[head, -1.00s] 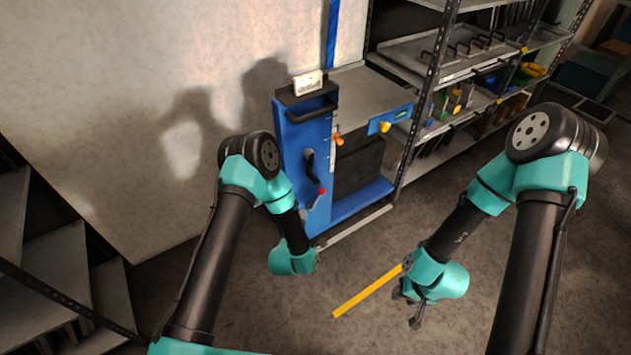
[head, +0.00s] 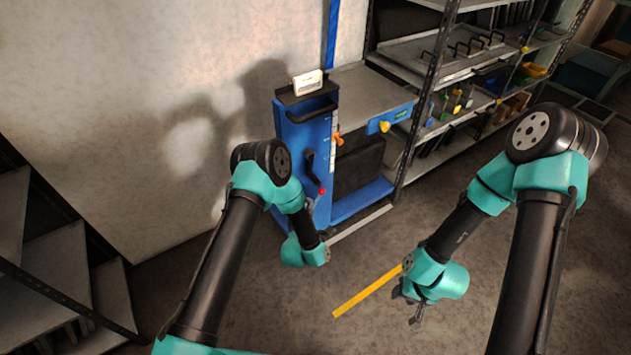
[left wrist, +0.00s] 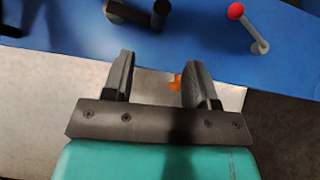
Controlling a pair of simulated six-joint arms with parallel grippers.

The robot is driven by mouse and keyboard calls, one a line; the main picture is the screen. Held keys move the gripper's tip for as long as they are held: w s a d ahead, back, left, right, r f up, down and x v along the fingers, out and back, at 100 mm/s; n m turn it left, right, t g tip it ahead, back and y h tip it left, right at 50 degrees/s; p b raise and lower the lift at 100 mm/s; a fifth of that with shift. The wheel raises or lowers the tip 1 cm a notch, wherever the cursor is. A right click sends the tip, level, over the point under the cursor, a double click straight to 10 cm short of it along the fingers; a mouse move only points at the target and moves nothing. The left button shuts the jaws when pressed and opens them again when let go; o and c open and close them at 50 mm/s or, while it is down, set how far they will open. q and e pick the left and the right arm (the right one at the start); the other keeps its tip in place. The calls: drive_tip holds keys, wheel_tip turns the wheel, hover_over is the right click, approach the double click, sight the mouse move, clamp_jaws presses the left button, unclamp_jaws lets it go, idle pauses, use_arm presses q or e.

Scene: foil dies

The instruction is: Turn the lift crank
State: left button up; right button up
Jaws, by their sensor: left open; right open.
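The lift crank (head: 311,168) is a black arm on the side of a blue lift (head: 300,128). A lever with a red ball (head: 322,191) sits just below it. In the left wrist view, the black crank (left wrist: 138,14) is at the top and the red-ball lever (left wrist: 250,28) at top right. My left gripper (left wrist: 157,66) is open and empty, apart from the crank. In the head view its jaws are hidden behind my wrist, below the lift's front. My right gripper (head: 407,308) is open and empty above the floor, right of the lift.
An orange knob (head: 338,139) and a yellow knob (head: 384,126) are on the lift. A yellow stripe (head: 366,291) marks the floor. A loaded shelf rack (head: 428,88) stands right of the lift, a pale wall behind. Grey shelves (head: 62,275) are at far left.

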sight(316, 180)
use_arm(q)
drive_tip(key=w, duration=0.4)
drive_tip(key=w+d, duration=0.1)
drive_tip(key=w, duration=0.8)
drive_tip(key=shift+w+d+r, duration=0.2)
drive_tip(key=shift+w+d, duration=0.1)
drive_tip(key=shift+c, duration=0.3)
clamp_jaws()
